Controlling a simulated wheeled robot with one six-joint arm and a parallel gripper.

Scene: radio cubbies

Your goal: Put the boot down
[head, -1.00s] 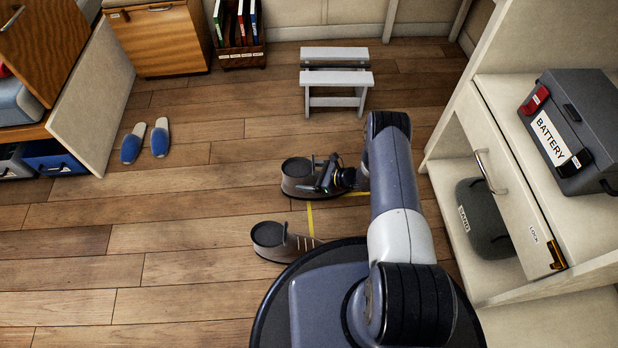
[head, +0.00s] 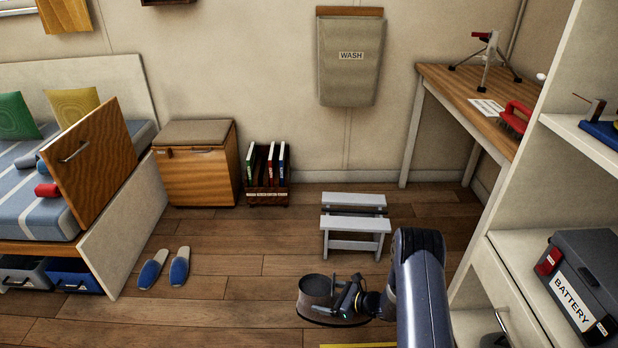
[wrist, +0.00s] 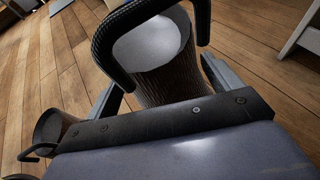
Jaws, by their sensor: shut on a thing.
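The held boot (head: 318,291) is grey-brown with a dark sole and an open top. In the head view it stands about upright at the lower middle, its sole roughly level. My gripper (head: 346,299) is shut on it from the right. In the wrist view the boot's shaft (wrist: 165,82) is between my two fingers, with its pale opening towards the camera. I cannot tell whether the sole touches the floor. A second boot (wrist: 52,125) shows in part at the left of the wrist view; it is outside the head view.
A yellow floor line (head: 358,346) shows at the bottom edge. A grey step stool (head: 355,224) stands behind the boot. Blue slippers (head: 165,268) lie to the left. The shelf unit with a battery box (head: 585,285) is on the right. Floor left of the boot is clear.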

